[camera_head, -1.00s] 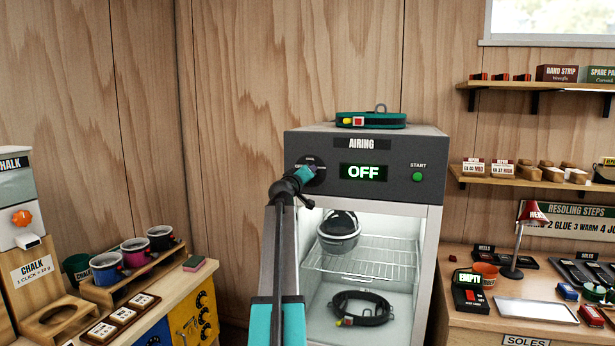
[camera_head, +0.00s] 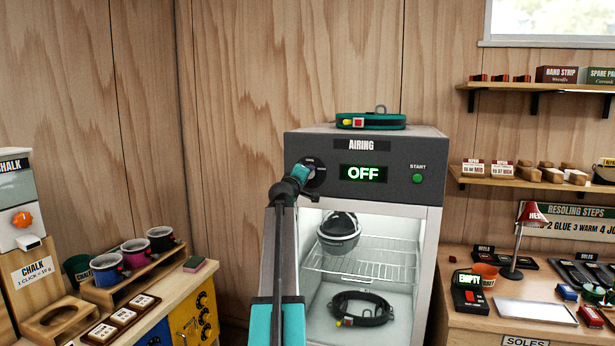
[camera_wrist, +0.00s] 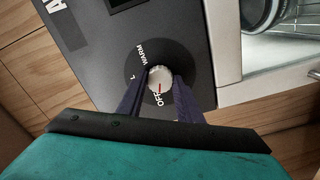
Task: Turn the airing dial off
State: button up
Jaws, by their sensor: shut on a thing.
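The airing dial (camera_head: 317,174) is on the dark upper panel of the airing cabinet (camera_head: 405,190), partly hidden behind my gripper (camera_head: 303,171). In the wrist view its pale round knob (camera_wrist: 160,76) sits between the two dark fingers of my gripper (camera_wrist: 159,82), which is shut on it. A red mark on the knob points toward the printed word OFF. WARM shows on another part of the dial's ring. The cabinet's display (camera_head: 363,173) reads OFF in green.
A green START button (camera_head: 417,178) is right of the display. A teal harness (camera_head: 371,121) lies on top of the cabinet. A dark helmet (camera_head: 338,232) and a coiled harness (camera_head: 363,309) are inside. A workbench (camera_head: 520,325) stands at right.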

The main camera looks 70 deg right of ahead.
jog(key=shift+f, duration=0.25)
jog(key=o, duration=0.9)
jog(key=shift+a, duration=0.1)
jog(key=shift+o, duration=0.7)
jog(key=shift+r, duration=0.15)
jog(key=shift+a, duration=0.2)
jog(key=a+b, duration=0.3)
jog(key=a, duration=1)
jog(key=shift+s+a+b, duration=0.2)
jog(key=shift+s+b, duration=0.1)
jog(key=shift+s, duration=0.05)
